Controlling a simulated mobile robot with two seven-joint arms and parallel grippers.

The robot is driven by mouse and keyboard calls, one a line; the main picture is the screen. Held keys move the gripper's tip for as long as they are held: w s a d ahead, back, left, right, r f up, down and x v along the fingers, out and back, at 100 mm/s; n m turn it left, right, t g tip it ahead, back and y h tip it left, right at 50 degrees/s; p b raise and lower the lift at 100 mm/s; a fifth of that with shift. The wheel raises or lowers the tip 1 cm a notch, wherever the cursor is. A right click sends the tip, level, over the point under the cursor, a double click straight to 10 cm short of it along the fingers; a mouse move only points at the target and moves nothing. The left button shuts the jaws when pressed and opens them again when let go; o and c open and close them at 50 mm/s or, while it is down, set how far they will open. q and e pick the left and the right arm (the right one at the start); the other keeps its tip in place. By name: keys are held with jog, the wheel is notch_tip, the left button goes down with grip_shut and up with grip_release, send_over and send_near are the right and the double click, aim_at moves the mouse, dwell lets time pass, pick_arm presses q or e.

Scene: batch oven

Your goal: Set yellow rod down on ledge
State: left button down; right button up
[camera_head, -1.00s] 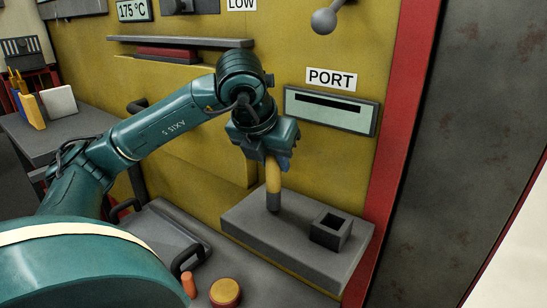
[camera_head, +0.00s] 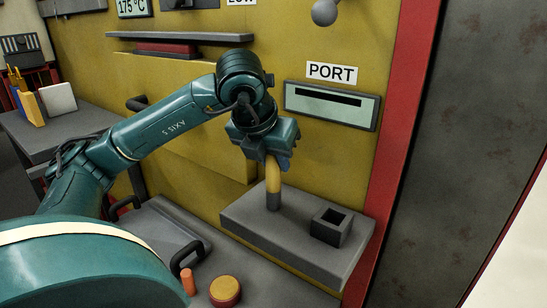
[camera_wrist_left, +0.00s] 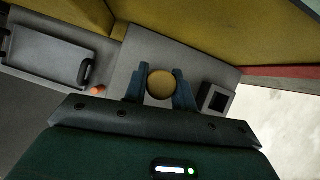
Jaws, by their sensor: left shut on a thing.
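The yellow rod (camera_head: 273,178) with a grey lower end is upright in my left gripper (camera_head: 272,155). The gripper is shut on its upper part and points down. The rod's grey end is at the top of the grey ledge (camera_head: 253,222), left of the square socket block; I cannot tell whether it bears on the ledge or hovers just above it. In the left wrist view the rod's round yellow top (camera_wrist_left: 160,84) shows between the two blue fingers, with the ledge (camera_wrist_left: 138,50) beneath. My right gripper is not in view.
A dark square block with an open hole (camera_head: 331,226) stands on the ledge right of the rod. The yellow wall with the PORT slot (camera_head: 331,105) rises behind. A round yellow-topped button (camera_head: 225,291), an orange peg (camera_head: 188,281) and a handled grey tray (camera_head: 160,237) are lower left.

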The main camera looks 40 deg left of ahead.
pick_arm(q)
jog(key=c, duration=1.1)
grip_release()
jog(key=shift+o, duration=0.2)
